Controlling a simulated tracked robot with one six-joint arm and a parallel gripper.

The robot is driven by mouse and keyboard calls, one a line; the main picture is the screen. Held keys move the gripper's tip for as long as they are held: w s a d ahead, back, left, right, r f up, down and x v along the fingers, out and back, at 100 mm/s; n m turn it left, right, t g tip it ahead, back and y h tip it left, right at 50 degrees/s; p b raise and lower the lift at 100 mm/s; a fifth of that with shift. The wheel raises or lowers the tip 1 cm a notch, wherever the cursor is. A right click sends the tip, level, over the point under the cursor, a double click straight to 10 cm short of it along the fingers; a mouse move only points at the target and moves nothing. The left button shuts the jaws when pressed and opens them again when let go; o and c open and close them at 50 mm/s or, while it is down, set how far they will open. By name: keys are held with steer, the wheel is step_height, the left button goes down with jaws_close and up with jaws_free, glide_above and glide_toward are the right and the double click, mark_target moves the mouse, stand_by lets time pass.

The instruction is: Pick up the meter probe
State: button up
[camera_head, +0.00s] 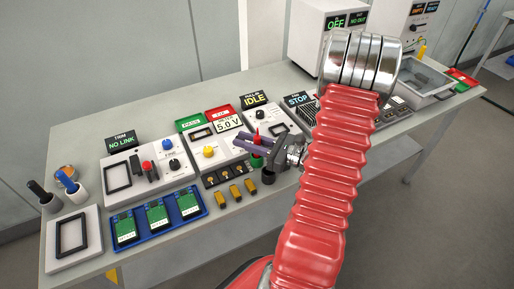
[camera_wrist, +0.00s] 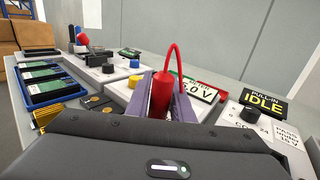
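The meter probe (camera_wrist: 162,94) is red, with a red lead arching up from its top and down behind it in the wrist view. It stands upright by the meter that reads 5.0 V, and shows small and red in the head view (camera_head: 257,138). My gripper (camera_head: 242,142) reaches in from the right, its two purple-grey fingers low over the bench equipment. In the wrist view the fingers (camera_wrist: 164,98) lie on either side of the probe. I cannot tell whether they press on it. The probe's lower end is hidden.
A blue tray (camera_head: 140,240) with green boards lies at front left. Gold parts (camera_head: 236,193) lie in front of the meter. A "PULL-IN IDLE" sign (camera_head: 254,99) stands close behind, with boxes with knobs around. The bench's front left holds an empty frame (camera_head: 72,236).

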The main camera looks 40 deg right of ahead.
jaws_close()
step_height(320, 180, up, 10)
stand_by(1.0)
steer(key=shift+s, duration=0.1)
stand_by(0.5)
